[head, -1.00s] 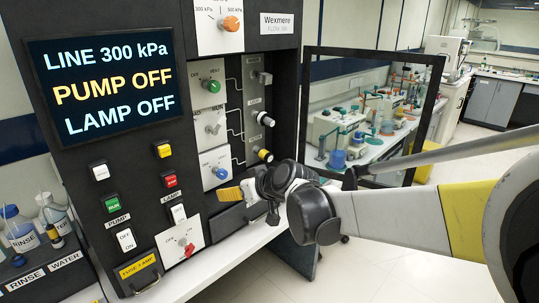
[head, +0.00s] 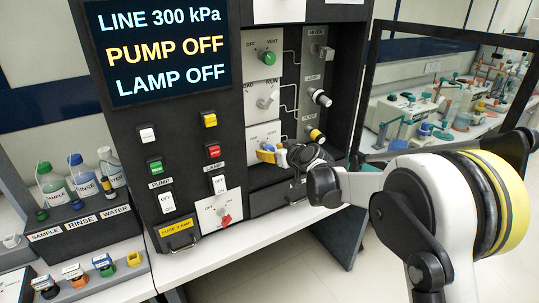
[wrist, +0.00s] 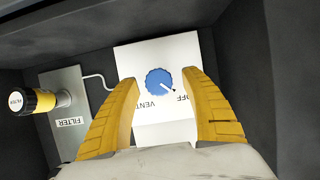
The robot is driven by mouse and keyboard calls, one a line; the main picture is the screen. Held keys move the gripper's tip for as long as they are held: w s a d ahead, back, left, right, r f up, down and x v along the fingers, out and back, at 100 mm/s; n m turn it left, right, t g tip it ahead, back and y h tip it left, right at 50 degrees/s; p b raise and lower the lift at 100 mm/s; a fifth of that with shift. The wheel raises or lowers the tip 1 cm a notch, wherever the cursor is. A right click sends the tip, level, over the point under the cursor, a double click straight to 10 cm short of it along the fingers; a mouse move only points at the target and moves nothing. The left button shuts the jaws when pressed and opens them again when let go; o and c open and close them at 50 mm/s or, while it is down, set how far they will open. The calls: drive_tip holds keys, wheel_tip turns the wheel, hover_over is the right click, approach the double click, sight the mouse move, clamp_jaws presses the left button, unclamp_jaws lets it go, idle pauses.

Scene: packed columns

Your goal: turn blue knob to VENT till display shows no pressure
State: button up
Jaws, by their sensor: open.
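The blue knob (wrist: 159,81) sits on a white plate (wrist: 156,57) marked OFF and VENT. Its pointer is turned toward OFF. My gripper (wrist: 161,84) is open, with one yellow finger on each side of the knob and a gap showing on both sides. In the head view, my gripper (head: 273,155) is at the panel and hides most of the knob. The display (head: 158,50) reads LINE 300 kPa, PUMP OFF, LAMP OFF.
A green knob (head: 268,58) and a grey knob (head: 265,102) sit above on the same panel. The black-and-yellow filter knob (wrist: 33,101) is beside the plate in the wrist view. A red knob (head: 225,219) is lower down. Dark recess walls surround the plate.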

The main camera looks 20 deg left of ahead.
drive_tip(key=shift+x, duration=0.75)
drive_tip(key=shift+d+r, duration=0.1)
drive_tip(key=c, duration=1.2)
